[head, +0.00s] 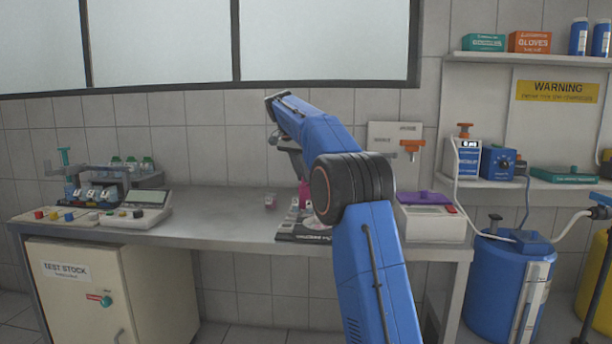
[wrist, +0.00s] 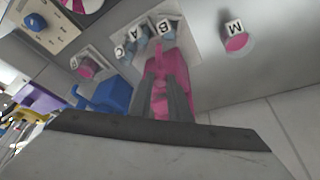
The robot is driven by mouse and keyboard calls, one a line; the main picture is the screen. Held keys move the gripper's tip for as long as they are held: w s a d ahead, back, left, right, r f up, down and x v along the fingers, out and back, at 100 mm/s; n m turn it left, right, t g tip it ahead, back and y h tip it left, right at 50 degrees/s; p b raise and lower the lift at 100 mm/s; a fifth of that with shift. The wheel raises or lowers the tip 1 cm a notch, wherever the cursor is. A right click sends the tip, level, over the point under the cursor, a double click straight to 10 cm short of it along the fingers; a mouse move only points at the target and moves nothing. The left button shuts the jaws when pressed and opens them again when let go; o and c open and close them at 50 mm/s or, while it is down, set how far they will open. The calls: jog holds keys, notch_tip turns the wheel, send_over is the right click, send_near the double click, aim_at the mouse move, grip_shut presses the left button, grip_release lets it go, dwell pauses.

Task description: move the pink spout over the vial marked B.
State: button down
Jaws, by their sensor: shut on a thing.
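In the wrist view my gripper (wrist: 168,98) is shut on the pink spout (wrist: 176,68). The spout's far end lies close to the blocks marked A (wrist: 163,26) and B (wrist: 142,31), nearer A in the picture; its height above them I cannot tell. The block marked C (wrist: 119,51) stands further left. The vials behind these labels are partly hidden. In the head view a pink part (head: 305,194) shows beside my arm, over the bench; my gripper is mostly hidden there.
A block marked M with a pink disc (wrist: 236,40) stands apart at the right in the wrist view. A blue part (wrist: 112,94) is left of the spout. A purple-topped device (head: 428,215) stands on the bench right of my arm.

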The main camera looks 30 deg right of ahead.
jog(key=shift+w+a+m+g, duration=0.3)
jog(key=shift+w+m, duration=0.25)
jog(key=shift+m, duration=0.35)
jog(key=c, duration=1.7)
grip_release()
jog(key=shift+o, duration=0.2)
